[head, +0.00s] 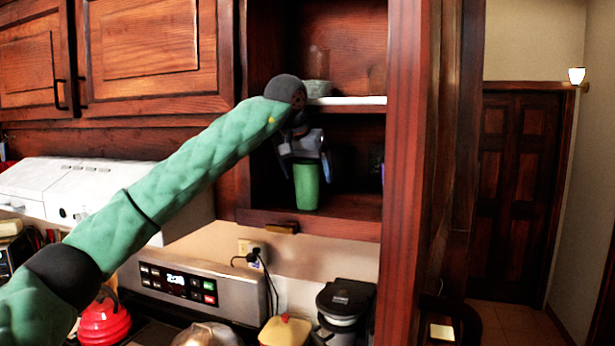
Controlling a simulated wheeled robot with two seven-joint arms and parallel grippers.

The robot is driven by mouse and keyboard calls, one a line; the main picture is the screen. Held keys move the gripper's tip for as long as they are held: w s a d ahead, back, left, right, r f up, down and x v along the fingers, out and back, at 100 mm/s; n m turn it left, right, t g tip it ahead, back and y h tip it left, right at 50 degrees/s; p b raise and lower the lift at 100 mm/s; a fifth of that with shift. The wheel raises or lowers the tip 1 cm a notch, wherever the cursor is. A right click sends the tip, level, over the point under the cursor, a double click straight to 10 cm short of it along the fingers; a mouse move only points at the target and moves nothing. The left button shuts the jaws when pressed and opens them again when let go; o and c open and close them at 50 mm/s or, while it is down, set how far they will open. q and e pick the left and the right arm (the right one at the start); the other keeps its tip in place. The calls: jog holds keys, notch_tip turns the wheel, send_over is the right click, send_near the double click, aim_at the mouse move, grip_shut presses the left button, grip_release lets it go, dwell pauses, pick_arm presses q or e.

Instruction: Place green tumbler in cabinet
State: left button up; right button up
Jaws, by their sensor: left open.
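The green tumbler (307,188) stands upright on the bottom shelf (345,222) of the open cabinet. My left arm reaches in from the left, and my left gripper (306,168) is inside the lower compartment, pointing down over the tumbler. Its fingers are spread open at either side of the tumbler's top. Whether they touch it I cannot tell. The tumbler's rim is partly hidden by the gripper. My right gripper is not in view.
A white middle shelf (348,101) above the gripper holds glassware (318,88). The cabinet's right frame (405,170) stands close to the right. Below are a stove panel (190,288), a red kettle (104,322) and a black coffee maker (345,305).

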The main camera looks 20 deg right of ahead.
aim_at(303, 193)
pick_arm(q)
jog(key=b+v, duration=0.3)
jog(key=v, duration=0.1)
jog(key=shift+s+a, duration=0.1)
jog(key=shift+s, duration=0.05)
jog(key=b+v, duration=0.3)
jog(key=v, duration=0.4)
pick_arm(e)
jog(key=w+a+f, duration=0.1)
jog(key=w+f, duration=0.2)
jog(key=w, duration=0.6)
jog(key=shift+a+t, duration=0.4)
pick_arm(q)
jog(key=shift+r, duration=0.1)
